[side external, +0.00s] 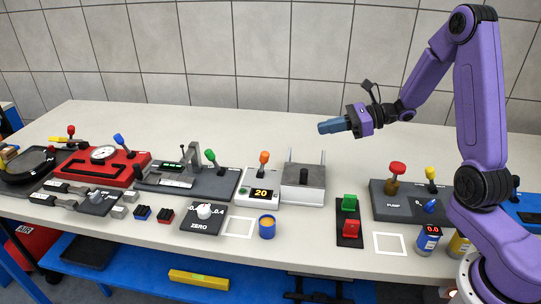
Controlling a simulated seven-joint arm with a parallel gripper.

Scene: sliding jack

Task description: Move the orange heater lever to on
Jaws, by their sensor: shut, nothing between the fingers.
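The orange heater lever (263,158) stands on a white control box (254,203) near the middle of the bench. Its orange knob is on top, and a small display on the box below it reads 20. My gripper (322,127) is shut and empty. It is up and to the right of the lever in the picture, pointing left, and clear of it. The lever's exact tilt is hard to tell from this view.
A grey metal box (303,187) with a black knob stands right of the control box. A green lever (210,156) is to the left, with blue and red levers further left. Green and red switches (349,214) and a pump panel (395,206) are to the right. The bench's rear is clear.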

